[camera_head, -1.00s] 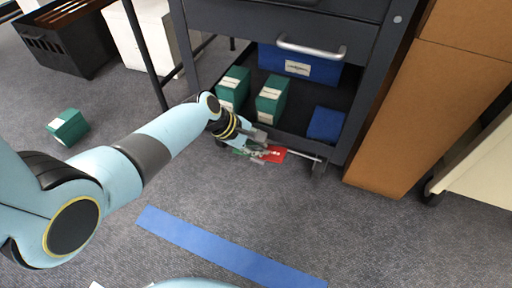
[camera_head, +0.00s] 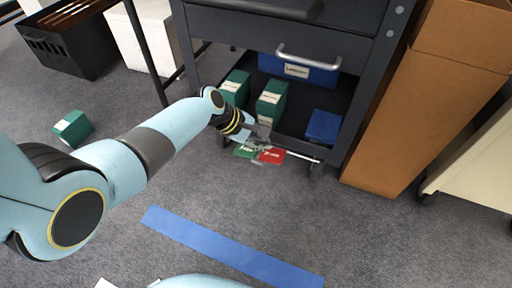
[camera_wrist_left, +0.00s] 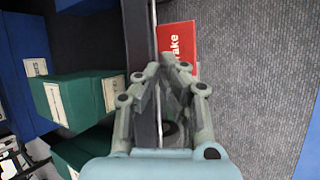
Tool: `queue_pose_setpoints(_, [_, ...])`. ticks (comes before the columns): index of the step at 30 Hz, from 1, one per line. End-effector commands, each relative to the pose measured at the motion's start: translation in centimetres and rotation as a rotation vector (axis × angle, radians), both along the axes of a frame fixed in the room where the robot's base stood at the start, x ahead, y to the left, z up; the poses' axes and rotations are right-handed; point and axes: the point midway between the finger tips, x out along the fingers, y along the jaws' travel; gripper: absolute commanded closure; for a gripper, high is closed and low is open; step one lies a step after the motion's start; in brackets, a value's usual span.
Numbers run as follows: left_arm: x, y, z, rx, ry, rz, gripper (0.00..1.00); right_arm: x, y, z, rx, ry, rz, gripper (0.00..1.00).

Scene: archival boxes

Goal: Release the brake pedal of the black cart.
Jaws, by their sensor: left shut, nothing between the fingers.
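The black cart (camera_head: 348,88) stands at the top middle of the head view. Low on its front edge are a red pedal plate (camera_head: 273,157) with white lettering and a green plate (camera_head: 244,151) beside it on the left. In the left wrist view the red plate (camera_wrist_left: 180,42) reads "ake", partly cut off by a finger. My left gripper (camera_head: 262,147) is shut and empty, right at the plates, and covers part of where they meet. Its fingertips (camera_wrist_left: 172,58) lie over the lower edge of the red plate; I cannot tell whether they touch. My right gripper is not in view.
Green boxes (camera_head: 271,98) and blue boxes (camera_head: 323,126) sit on the cart's lower shelf. A tall brown carton (camera_head: 410,130) stands close on the right. A green box (camera_head: 73,128) and a blue strip (camera_head: 230,247) lie on the open carpet.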

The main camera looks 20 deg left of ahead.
Motion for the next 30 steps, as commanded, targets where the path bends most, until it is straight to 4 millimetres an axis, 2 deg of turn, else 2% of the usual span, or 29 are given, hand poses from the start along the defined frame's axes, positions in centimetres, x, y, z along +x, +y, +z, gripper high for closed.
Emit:
queue_pose_setpoints(1, [0.2,-0.1,0.9,0.0,-0.004,0.0,1.0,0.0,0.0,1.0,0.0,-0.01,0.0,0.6])
queue_pose_setpoints(10, [0.1,-0.5,2.8,0.0,-0.002,0.0,1.0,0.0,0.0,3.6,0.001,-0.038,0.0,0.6])
queue_pose_setpoints(26, [-0.1,-0.5,2.5,0.0,0.001,0.0,1.0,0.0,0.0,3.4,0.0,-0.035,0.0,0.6])
queue_pose_setpoints(29, [-1.0,-0.1,2.2,0.025,-0.013,-0.015,1.0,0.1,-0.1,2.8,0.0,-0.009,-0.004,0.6])
queue_pose_setpoints(30, [-2.0,0.3,1.8,0.052,-0.026,-0.033,1.0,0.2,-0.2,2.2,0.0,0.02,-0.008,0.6])
